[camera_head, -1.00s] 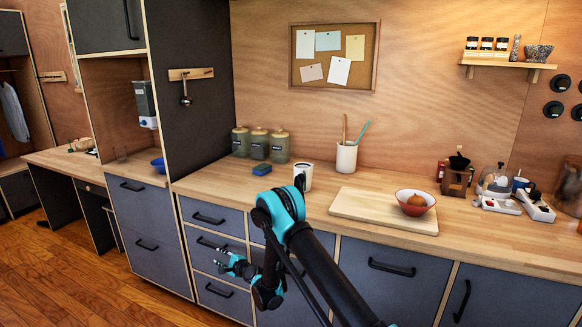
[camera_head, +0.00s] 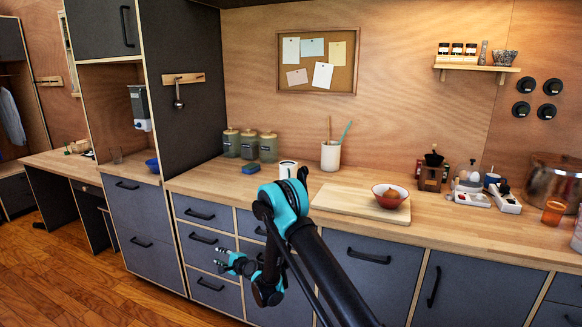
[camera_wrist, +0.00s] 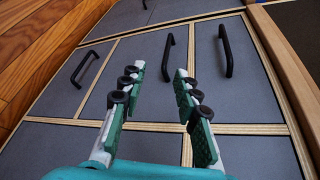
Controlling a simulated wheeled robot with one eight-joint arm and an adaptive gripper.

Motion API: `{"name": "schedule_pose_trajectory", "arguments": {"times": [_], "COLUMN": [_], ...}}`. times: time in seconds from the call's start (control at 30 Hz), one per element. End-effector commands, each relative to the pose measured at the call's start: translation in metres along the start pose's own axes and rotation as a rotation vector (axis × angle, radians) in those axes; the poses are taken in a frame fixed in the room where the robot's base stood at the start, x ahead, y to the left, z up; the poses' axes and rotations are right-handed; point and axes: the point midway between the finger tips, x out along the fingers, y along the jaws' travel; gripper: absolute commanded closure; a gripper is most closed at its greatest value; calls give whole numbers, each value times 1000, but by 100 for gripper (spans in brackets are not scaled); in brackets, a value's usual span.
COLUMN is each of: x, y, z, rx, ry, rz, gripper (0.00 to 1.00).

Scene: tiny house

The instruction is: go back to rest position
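My gripper (camera_head: 232,262) is in front of the grey drawers, below the counter edge, at the end of my folded arm. In the wrist view my gripper (camera_wrist: 158,88) has its two green-padded fingers apart with nothing between them. The grey drawer fronts (camera_wrist: 135,62) with black handles lie beyond the fingertips. The fingers appear clear of the handles.
The wooden counter (camera_head: 240,187) holds a cutting board (camera_head: 335,203) with a red bowl (camera_head: 391,196), a white mug (camera_head: 287,169), a utensil pot (camera_head: 330,155) and several canisters (camera_head: 268,147). A large pot (camera_head: 553,181) stands at the right. Wooden floor (camera_head: 95,270) is clear at left.

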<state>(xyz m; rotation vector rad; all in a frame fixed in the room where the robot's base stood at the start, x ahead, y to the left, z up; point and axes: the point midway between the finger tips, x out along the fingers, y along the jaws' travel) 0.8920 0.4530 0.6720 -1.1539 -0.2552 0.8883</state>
Motion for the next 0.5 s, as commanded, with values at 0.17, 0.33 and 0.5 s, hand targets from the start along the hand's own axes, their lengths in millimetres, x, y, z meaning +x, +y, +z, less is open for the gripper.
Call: {"name": "schedule_pose_trajectory", "arguments": {"times": [0.17, 0.33, 0.5], "x": [-18, -45, -94], "y": [-24, -54, -90], "z": [-5, -12, -22], "rx": [-75, -179, -331], "ry": [20, 47, 84], "rz": [28, 70, 145], "gripper": [68, 68, 68]}}
